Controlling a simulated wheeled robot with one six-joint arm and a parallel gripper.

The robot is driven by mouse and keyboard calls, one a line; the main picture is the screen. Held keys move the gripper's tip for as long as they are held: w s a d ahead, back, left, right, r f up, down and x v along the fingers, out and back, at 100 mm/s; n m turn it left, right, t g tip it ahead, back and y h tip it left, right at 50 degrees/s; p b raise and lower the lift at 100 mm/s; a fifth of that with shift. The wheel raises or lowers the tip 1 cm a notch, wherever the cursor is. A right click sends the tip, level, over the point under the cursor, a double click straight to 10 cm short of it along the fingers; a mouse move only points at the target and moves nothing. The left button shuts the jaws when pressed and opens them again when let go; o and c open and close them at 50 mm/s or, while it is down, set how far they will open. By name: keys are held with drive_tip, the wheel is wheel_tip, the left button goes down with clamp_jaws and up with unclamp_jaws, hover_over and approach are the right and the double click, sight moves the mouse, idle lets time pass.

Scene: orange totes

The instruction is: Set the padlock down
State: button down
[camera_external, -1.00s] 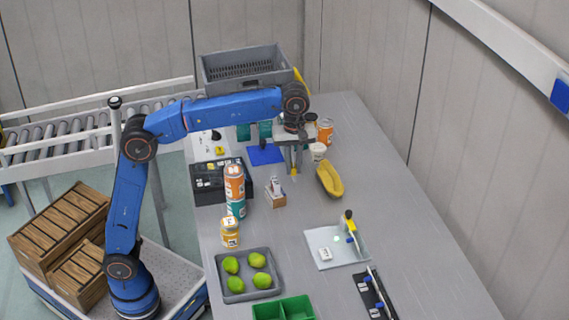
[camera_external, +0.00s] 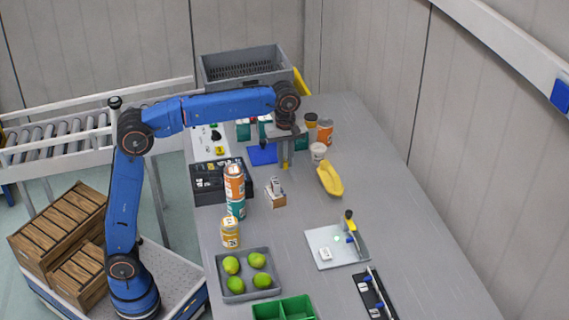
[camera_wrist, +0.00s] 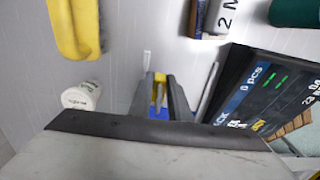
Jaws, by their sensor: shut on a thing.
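My gripper (camera_external: 285,160) points down over the grey table, shut on a small yellow thing, which I take to be the padlock (camera_external: 285,166). In the wrist view the padlock (camera_wrist: 159,92) shows as yellow between the two dark fingers (camera_wrist: 160,98); most of its body is hidden. In the external view it appears just right of a flat blue mat (camera_external: 262,154). Some blue also shows between the fingers in the wrist view. I cannot tell how high the padlock is above the table.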

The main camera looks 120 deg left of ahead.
sight(286, 169)
drive_tip(key=shift+f, duration=2)
drive_tip(key=c, duration=1.7)
unclamp_jaws()
drive_tip(key=shift+f, duration=0.15)
drive_tip(key=shift+o, duration=0.2)
wheel_tip(286, 169, up, 12)
drive_tip(key=shift+r, duration=0.15)
drive_tip(key=shift+d, duration=0.1)
